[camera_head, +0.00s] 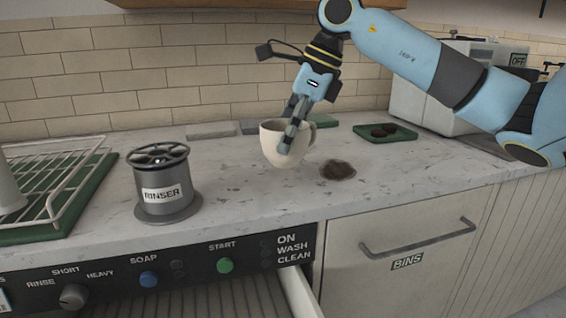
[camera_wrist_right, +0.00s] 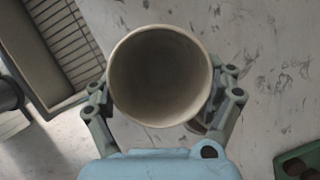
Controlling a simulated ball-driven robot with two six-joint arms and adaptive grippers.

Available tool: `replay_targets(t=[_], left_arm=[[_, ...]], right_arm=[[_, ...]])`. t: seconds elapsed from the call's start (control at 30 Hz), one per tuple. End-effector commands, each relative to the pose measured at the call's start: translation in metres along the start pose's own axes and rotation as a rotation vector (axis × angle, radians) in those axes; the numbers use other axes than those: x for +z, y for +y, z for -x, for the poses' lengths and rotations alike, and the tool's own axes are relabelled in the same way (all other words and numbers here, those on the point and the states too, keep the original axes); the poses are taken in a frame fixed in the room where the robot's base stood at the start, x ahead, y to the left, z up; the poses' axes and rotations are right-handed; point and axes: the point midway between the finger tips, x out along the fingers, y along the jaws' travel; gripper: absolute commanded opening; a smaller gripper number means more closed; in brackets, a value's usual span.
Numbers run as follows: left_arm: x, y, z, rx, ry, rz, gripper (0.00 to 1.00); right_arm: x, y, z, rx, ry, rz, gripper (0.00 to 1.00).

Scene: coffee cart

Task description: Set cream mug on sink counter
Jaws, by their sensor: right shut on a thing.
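The cream mug (camera_head: 272,146) is upright over the marble sink counter (camera_head: 235,215), between the rinser and a dark stain. I cannot tell whether its base touches the counter. My right gripper (camera_head: 290,132) comes down on it from above and is shut on it. In the right wrist view the mug (camera_wrist_right: 160,76) looks empty, and the fingers of my right gripper (camera_wrist_right: 163,100) hold it from both sides. My left gripper is not in view.
A grey rinser (camera_head: 163,182) stands to the left, with a white dish rack (camera_head: 55,190) on a green mat beyond it. A brown stain (camera_head: 338,170) lies right of the mug. A green tray (camera_head: 385,133) and a white machine (camera_head: 425,95) are at the back right.

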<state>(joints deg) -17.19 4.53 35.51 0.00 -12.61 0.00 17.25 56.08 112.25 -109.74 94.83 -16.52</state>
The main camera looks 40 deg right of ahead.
Motion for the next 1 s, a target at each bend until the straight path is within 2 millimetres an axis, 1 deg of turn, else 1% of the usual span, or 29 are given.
replay_targets(t=[0.07,0.2,0.27,0.5,0.77,0.87,0.9,1.0], left_arm=[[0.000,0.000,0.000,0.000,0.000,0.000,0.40],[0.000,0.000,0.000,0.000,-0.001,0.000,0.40],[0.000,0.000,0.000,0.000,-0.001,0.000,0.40],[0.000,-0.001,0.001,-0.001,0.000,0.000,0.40],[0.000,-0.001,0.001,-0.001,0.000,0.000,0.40],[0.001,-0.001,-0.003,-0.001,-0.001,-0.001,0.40],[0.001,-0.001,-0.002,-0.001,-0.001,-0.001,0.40],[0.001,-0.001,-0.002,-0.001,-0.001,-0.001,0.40]], right_arm=[[0.004,-0.008,-0.007,0.000,-0.004,-0.003,0.38],[0.006,-0.013,-0.014,0.001,0.000,0.000,0.38],[0.004,-0.013,-0.018,0.001,0.002,0.000,0.38],[-0.009,-0.012,-0.049,0.001,0.003,-0.001,0.38],[-0.010,-0.013,-0.051,-0.001,0.002,0.000,0.38],[-0.011,-0.013,-0.054,-0.001,0.002,0.000,0.38],[-0.011,-0.013,-0.054,-0.001,0.003,0.000,0.87],[-0.011,-0.013,-0.053,-0.001,0.003,0.000,1.00]])
